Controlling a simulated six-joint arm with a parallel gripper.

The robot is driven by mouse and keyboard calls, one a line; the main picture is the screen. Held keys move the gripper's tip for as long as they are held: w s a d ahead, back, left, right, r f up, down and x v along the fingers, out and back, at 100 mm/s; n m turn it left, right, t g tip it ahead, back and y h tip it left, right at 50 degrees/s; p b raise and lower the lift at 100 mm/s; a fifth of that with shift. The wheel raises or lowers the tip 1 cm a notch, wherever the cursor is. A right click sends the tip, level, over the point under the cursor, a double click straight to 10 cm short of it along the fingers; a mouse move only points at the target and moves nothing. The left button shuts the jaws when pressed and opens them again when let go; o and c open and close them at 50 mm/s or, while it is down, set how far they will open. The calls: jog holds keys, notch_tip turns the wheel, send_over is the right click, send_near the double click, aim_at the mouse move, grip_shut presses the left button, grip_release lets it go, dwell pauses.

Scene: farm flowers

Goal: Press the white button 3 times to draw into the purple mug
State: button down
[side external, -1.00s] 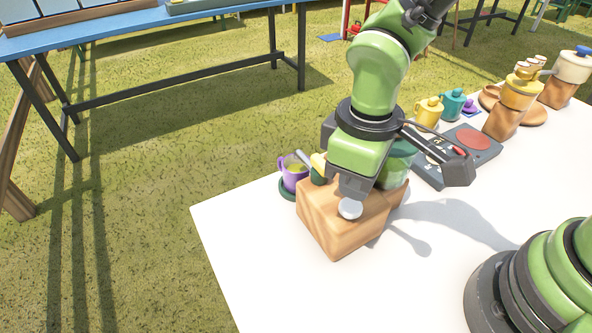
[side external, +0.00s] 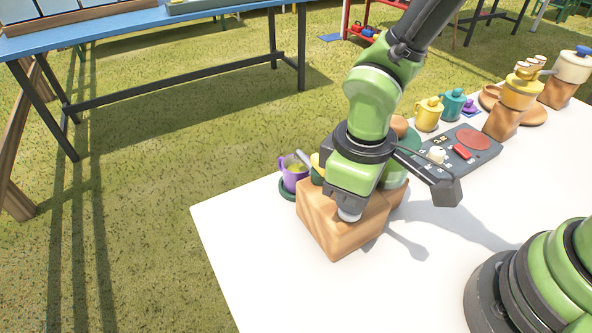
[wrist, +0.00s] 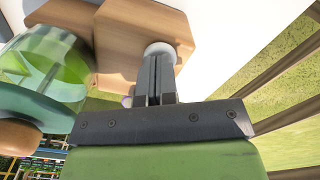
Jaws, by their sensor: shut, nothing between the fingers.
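A wooden dispenser block (side external: 340,236) stands on the white table and bears the round white button (side external: 348,215). The button also shows in the wrist view (wrist: 160,49), at my fingertips. My gripper (side external: 351,203) is shut and empty, pointing down over the button and hiding much of it. The fingertips (wrist: 158,60) appear to touch it; I cannot tell how far it is pressed. The purple mug (side external: 293,173) stands upright on a dark green saucer (side external: 286,192) behind the block, with something yellowish-green inside. A spout partly shows beside the mug.
A dark control panel (side external: 462,152) with a red pad and small buttons lies behind my arm. Yellow (side external: 428,114) and teal (side external: 452,104) mugs stand beyond it. Other wooden dispensers (side external: 503,122) stand at the back right. The table's front is clear.

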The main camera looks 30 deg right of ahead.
dwell(0.3)
jog(key=shift+r, duration=1.5)
dwell(1.7)
notch_tip(320, 180, up, 6)
dwell(0.5)
